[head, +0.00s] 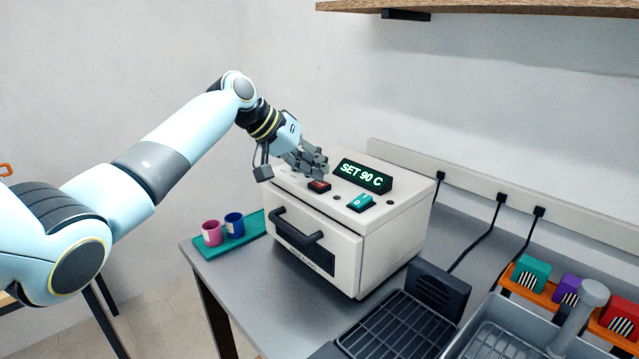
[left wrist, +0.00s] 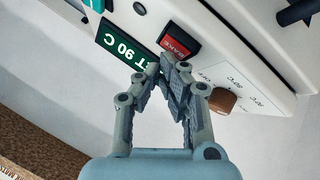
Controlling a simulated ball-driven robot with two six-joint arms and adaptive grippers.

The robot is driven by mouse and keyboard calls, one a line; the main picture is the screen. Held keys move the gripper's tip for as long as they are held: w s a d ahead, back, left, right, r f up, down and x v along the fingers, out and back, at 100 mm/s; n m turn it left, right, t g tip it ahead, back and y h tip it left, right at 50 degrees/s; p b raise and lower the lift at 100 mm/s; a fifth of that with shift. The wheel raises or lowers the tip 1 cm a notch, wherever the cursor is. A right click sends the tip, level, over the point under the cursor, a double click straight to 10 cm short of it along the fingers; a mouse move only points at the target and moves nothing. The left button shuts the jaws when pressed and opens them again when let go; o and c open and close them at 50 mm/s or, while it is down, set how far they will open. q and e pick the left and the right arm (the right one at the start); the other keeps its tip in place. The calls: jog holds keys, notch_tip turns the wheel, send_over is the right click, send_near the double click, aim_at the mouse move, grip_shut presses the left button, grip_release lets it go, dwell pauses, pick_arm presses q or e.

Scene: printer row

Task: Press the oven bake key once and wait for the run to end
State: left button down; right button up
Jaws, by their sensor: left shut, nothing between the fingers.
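The oven (head: 310,255) is a white box on the grey table with a dark front handle. The red bake key (head: 319,186) is on the oven top, left of a teal key (head: 360,203); in the left wrist view the bake key (left wrist: 180,42) reads "BAKE". My left gripper (head: 322,172) is shut and empty, its fingertips close above the bake key. In the left wrist view the fingertips (left wrist: 165,62) appear beside the key; I cannot tell whether they touch it. My right gripper is not in view.
A teal tray (head: 218,247) with a pink cup (head: 212,232) and a blue cup (head: 234,224) is left of the oven. A dark rack (head: 395,330) and grey bin (head: 500,335) stand at the right. A wooden shelf (head: 480,8) overhangs above. A brown knob (left wrist: 222,100) is near the key.

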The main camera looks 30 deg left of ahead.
pick_arm(q)
jog(key=shift+f, duration=0.4)
dwell(0.5)
jog(key=shift+r, duration=0.1)
jog(key=shift+r+p, duration=0.75)
jog(key=shift+p, duration=0.1)
jog(key=shift+f, duration=0.1)
notch_tip(320, 180, up, 5)
jog(key=p, duration=0.5)
dwell(0.6)
